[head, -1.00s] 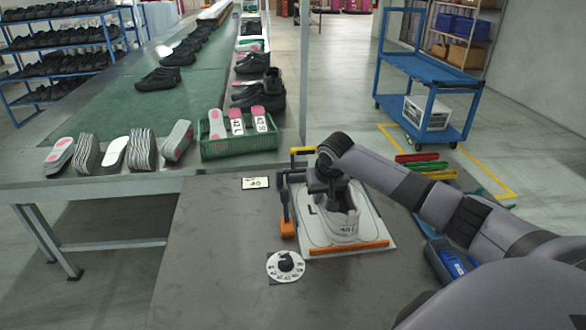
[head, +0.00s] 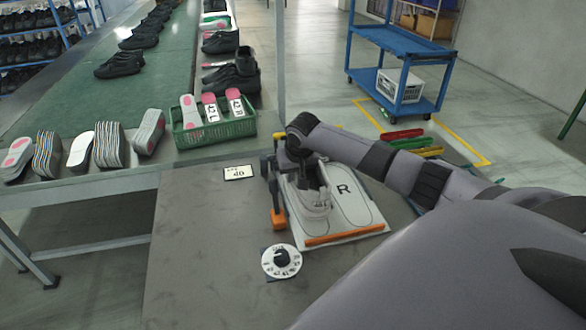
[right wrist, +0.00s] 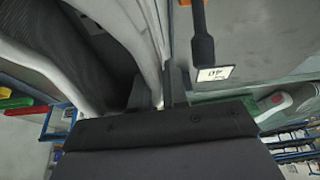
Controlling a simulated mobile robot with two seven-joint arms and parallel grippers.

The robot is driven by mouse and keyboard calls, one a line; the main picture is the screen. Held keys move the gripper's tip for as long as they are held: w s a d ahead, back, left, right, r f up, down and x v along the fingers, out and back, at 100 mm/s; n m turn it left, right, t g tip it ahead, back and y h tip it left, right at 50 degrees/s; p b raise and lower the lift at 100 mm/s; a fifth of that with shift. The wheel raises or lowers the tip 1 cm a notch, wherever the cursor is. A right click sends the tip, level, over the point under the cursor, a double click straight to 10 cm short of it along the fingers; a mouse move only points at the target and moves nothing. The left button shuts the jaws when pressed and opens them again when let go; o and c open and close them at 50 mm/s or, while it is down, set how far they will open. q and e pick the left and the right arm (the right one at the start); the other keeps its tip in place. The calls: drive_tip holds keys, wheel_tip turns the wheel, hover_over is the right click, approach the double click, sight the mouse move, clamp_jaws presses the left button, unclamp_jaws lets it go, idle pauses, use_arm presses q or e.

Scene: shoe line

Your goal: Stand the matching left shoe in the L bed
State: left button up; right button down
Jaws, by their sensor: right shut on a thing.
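A light grey-white shoe (head: 314,207) is over the left half of the white board (head: 372,230), with the L bed under it. The L letter is hidden; the R bed (head: 358,205) is bare beside it. My right gripper (head: 308,170) comes from above and is shut on the shoe's upper part. In the right wrist view the fingers (right wrist: 158,95) are at the edge of the shoe's collar (right wrist: 135,40). I cannot tell whether the sole touches the bed. My left gripper is not in view.
An orange-ended lever (head: 278,218) stands along the board's left side, and an orange bar (head: 345,233) lies on its front edge. A dial (head: 282,262) and a 40 card (head: 238,173) lie on the grey table. A green crate (head: 215,130) holds insoles behind.

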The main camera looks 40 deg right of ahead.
sight(293, 185)
wheel_tip(293, 185, down, 2)
drive_tip(key=shift+f+b, duration=0.2)
drive_tip(key=shift+b, duration=0.45)
drive_tip(key=shift+f+b, duration=0.9)
drive_tip(key=shift+b, duration=0.35)
drive_tip(key=c, duration=1.1)
unclamp_jaws()
drive_tip(key=shift+o, duration=0.2)
